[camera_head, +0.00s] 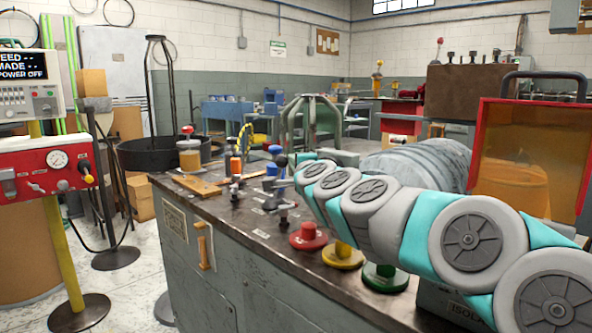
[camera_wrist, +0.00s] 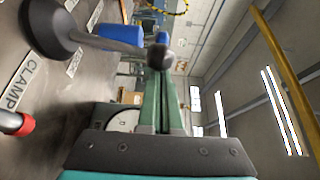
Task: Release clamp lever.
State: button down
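The rod ends at a dark rounded piece (camera_wrist: 160,57). A label reading CLAMP (camera_wrist: 22,82) lies on the dark surface beside it. The dark palm of my gripper (camera_wrist: 160,152) fills the bottom; greenish narrow parts rise from behind it towards the rod's end. In the head view, my arm reaches over the bench towards several small levers (camera_head: 283,214); my gripper is hidden there.
A red-tipped part (camera_wrist: 15,123) sits at the wrist view's left edge. Red (camera_head: 308,238), yellow (camera_head: 343,256) and green (camera_head: 385,278) knobs stand along the bench's front edge. A green frame (camera_head: 312,118) stands behind the levers; an orange guard (camera_head: 528,155) is at right.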

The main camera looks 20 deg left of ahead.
jog(key=b, duration=0.2)
jog(key=s+a+n+b, duration=0.1)
jog(key=b, duration=0.1)
jog(key=s+n+t+b, duration=0.1)
jog(key=b, duration=0.1)
jog(key=shift+s+a+f+y, duration=0.15)
jog(key=shift+a+f+y, duration=0.1)
jog(key=shift+y, duration=0.15)
jog(key=shift+s+a+r+n+y+b, duration=0.15)
jog(key=shift+s+a+n+y+b, duration=0.05)
jog(key=shift+s+n+b, duration=0.25)
jog(key=shift+s+a+r+n+y+b, duration=0.2)
jog(key=shift+n+b, duration=0.15)
jog(key=shift+n, duration=0.2)
jog(key=shift+s+a+r, duration=0.2)
jog(key=shift+s, duration=0.25)
jog(key=shift+s+a+f, duration=0.15)
jog(key=shift+s+a, duration=0.2)
jog(key=shift+s, duration=0.2)
send_near(277, 163)
jog(key=s+d+r, duration=0.2)
jog(key=d, duration=0.1)
jog(key=shift+f, duration=0.15)
